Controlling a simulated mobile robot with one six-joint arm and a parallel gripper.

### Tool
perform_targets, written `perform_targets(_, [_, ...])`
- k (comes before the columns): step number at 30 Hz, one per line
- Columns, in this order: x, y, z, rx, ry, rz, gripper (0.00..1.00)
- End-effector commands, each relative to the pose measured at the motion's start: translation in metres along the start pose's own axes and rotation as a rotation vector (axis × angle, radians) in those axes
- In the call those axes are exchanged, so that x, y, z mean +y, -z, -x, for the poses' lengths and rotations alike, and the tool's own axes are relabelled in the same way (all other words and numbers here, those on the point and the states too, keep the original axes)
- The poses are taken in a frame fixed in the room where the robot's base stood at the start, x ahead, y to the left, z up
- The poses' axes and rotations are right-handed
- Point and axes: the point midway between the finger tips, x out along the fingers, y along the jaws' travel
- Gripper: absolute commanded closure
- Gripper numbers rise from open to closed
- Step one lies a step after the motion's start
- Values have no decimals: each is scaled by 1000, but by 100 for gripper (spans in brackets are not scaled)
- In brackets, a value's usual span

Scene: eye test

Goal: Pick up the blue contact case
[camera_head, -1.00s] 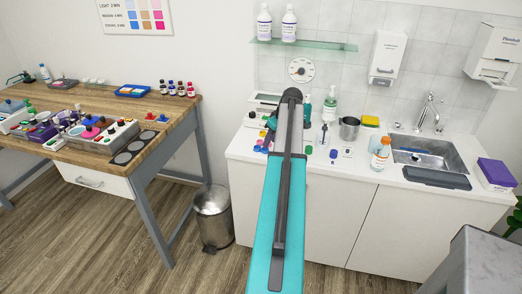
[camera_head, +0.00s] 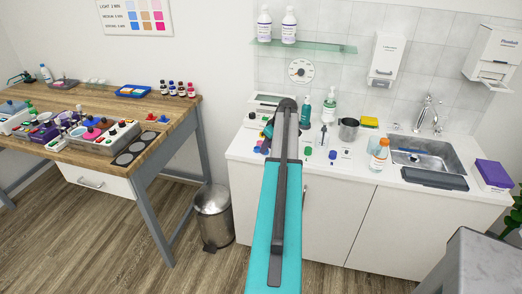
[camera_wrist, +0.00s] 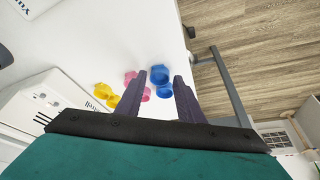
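The blue contact case (camera_wrist: 159,76) lies on the white counter in the wrist view, with two round blue caps, one darker than the other. It shows between the fingertips of my gripper (camera_wrist: 159,78), apparently beyond them. The fingers are apart with nothing visibly held. Whether a finger touches the case cannot be told. A pink contact case (camera_wrist: 130,77) lies just left of it, partly hidden by the left finger. A yellow contact case (camera_wrist: 104,91) lies farther left. In the head view my arm hides much of this counter area.
In the head view, a teal bottle (camera_head: 304,112), a pump bottle (camera_head: 329,106) and a metal cup (camera_head: 348,129) stand right of my arm. A sink (camera_head: 424,156) is farther right. The counter's edge is close to the blue case, with wooden floor (camera_wrist: 245,40) beyond.

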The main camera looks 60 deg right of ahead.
Motion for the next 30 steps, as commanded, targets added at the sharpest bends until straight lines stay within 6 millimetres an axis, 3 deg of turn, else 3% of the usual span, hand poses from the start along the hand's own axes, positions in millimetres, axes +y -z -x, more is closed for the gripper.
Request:
perform_targets(7, [0, 0, -13, 0, 0, 0, 66])
perform_targets(23, [0, 0, -13, 0, -1, -1, 66])
perform_targets(28, [0, 0, -13, 0, -1, -1, 95])
perform_targets(30, [0, 0, -13, 0, -1, -1, 96])
